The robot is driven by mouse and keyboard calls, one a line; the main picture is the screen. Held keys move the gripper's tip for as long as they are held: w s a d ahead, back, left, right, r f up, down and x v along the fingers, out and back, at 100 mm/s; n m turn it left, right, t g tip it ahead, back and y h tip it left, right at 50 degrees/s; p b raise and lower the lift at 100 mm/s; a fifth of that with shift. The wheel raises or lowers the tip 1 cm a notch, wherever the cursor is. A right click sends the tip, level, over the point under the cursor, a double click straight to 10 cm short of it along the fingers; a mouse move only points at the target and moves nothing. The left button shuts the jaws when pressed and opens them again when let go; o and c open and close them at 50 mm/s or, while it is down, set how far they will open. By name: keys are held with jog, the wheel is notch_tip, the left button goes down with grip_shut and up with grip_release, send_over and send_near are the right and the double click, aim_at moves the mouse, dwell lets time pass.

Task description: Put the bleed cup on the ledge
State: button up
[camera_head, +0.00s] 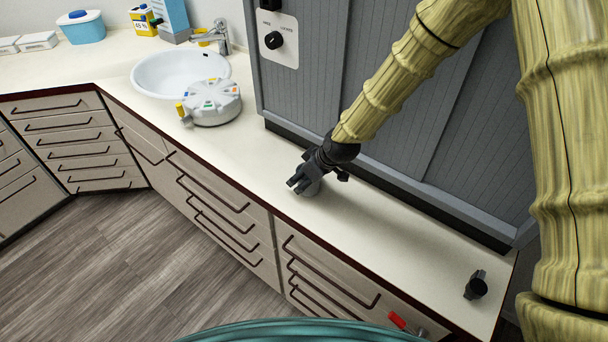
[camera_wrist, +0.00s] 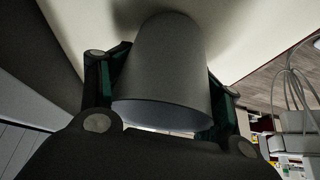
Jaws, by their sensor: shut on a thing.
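My gripper (camera_head: 303,180) is over the middle of the cream counter (camera_head: 385,245), in front of the grey panelled cabinet. It is shut on a plain grey cup (camera_wrist: 160,70), which I take as the bleed cup. In the wrist view the cup sits between the two fingers, its round rim towards the camera. In the head view only a small grey part of the cup (camera_head: 313,189) shows below the fingers. The cup is at or just above the counter; I cannot tell if it touches. I cannot single out which surface is the ledge.
A round grey device (camera_head: 212,102) with coloured marks stands beside the white sink (camera_head: 180,72). A small black object (camera_head: 476,285) is at the counter's right end. A red-tipped item (camera_head: 398,320) is by the front edge. The grey cabinet (camera_head: 390,120) walls off the back.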

jog(key=shift+f, duration=0.1)
jog(key=shift+f, duration=0.1)
jog(key=o, duration=1.1)
